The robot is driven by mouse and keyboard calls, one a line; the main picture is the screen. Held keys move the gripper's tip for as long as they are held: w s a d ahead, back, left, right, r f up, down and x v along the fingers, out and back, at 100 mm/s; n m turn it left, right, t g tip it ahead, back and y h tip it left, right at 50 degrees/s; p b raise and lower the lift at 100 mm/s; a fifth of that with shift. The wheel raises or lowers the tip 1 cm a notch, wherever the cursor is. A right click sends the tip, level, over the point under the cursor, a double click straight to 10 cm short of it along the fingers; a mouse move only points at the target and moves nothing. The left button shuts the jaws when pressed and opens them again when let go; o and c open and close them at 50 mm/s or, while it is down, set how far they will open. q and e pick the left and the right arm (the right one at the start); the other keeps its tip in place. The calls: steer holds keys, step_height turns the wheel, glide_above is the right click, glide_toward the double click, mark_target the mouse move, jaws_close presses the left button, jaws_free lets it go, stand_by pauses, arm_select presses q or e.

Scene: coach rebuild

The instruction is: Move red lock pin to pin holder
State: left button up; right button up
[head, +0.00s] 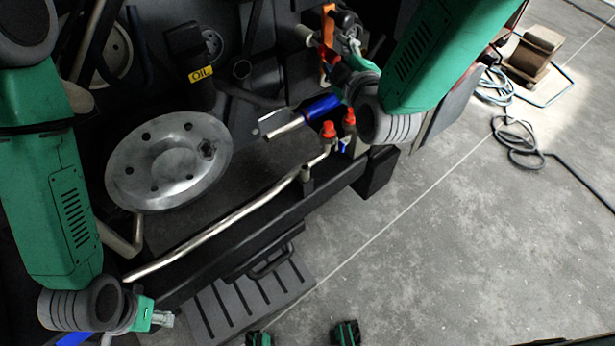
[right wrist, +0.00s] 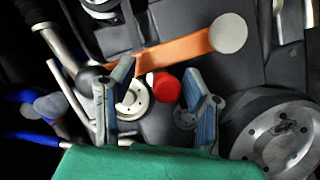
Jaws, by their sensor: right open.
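In the right wrist view a round red knob, which looks like the head of the red lock pin (right wrist: 166,88), shows between the two fingers of my right gripper (right wrist: 160,108). The fingers are apart, one on each side of it, and I see no grip on it. In the head view my right gripper (head: 350,58) is at the engine's upper right, partly hidden by its own wrist. I cannot tell which part is the pin holder. My left gripper (head: 160,318) is at the lower left, away from the pin; its finger gap is too small to tell.
An orange bar (right wrist: 175,50) lies close to the right gripper's fingers. Two red-capped fittings (head: 328,130) and a blue cylinder (head: 322,106) sit below the right gripper. A metal disc (head: 165,165) and long pipe (head: 230,215) fill the middle.

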steer(key=shift+a, duration=0.4)
jaws_close()
steer(key=shift+a, duration=0.2)
steer(key=shift+s+d, duration=0.8)
steer(key=shift+d, duration=0.1)
steer(key=s+d, duration=0.3)
steer(key=s, duration=0.2)
steer(key=shift+s+d+p, duration=0.35)
steer(key=shift+s+p, duration=0.05)
